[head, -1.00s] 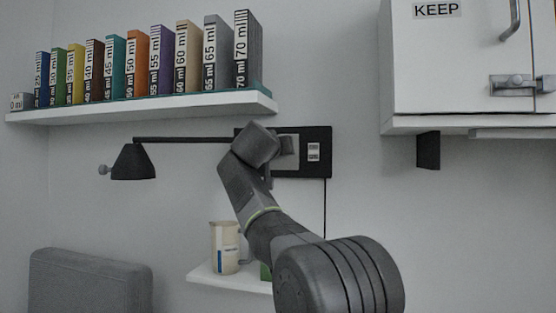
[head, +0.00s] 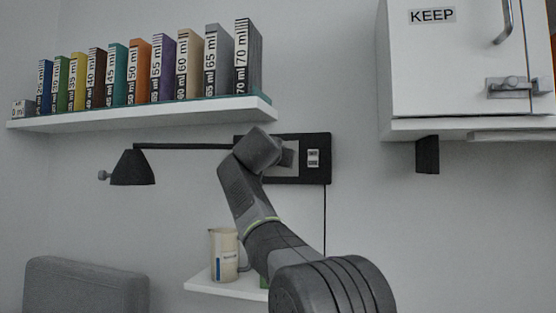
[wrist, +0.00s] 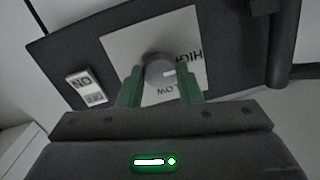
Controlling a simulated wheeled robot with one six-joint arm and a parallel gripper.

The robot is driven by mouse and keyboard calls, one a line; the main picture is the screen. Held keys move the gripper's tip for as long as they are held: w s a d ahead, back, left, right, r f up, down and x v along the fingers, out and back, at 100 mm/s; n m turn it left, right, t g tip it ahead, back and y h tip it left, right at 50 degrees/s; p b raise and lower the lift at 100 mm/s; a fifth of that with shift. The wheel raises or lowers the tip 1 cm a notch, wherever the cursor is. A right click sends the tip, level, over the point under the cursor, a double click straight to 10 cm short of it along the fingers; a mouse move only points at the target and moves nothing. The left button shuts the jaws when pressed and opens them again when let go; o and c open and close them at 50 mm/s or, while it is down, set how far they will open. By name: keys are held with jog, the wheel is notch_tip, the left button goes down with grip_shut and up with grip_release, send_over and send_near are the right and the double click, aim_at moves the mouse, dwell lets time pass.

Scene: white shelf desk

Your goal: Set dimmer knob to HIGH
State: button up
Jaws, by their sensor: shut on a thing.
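The round grey dimmer knob (wrist: 159,72) sits on a pale plate (wrist: 118,47) in the wrist view. A white mark on the knob points right in that view, towards the HIGH lettering (wrist: 188,58). The LOW lettering (wrist: 165,90) is below the knob, partly covered. I cannot tell if the mark lines up exactly with HIGH. My gripper (wrist: 160,76) has its green fingers on both sides of the knob and is shut on it. In the head view, my arm hides the knob, and the pale plate (head: 291,172) shows only in part.
The dark wall panel (head: 322,143) also carries an ON/OFF switch (head: 313,158). A black lamp (head: 132,168) extends left from the panel. A book shelf (head: 150,119) is above, a cabinet (head: 450,80) to the right. A beaker (head: 224,255) stands on a low shelf (head: 215,286).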

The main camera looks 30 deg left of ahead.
jog(key=shift+f, duration=0.15)
jog(key=o, duration=1)
jog(key=shift+c, duration=0.2)
jog(key=b+v, duration=0.2)
jog(key=v, duration=1.1)
jog(key=shift+s+b, duration=0.3)
jog(key=shift+s, duration=0.1)
jog(key=shift+w+d, duration=0.1)
jog(key=shift+w, duration=0.05)
jog(key=p+x, duration=0.2)
jog(key=x, duration=1.1)
jog(key=shift+w+p, duration=0.3)
jog(key=shift+p, duration=0.05)
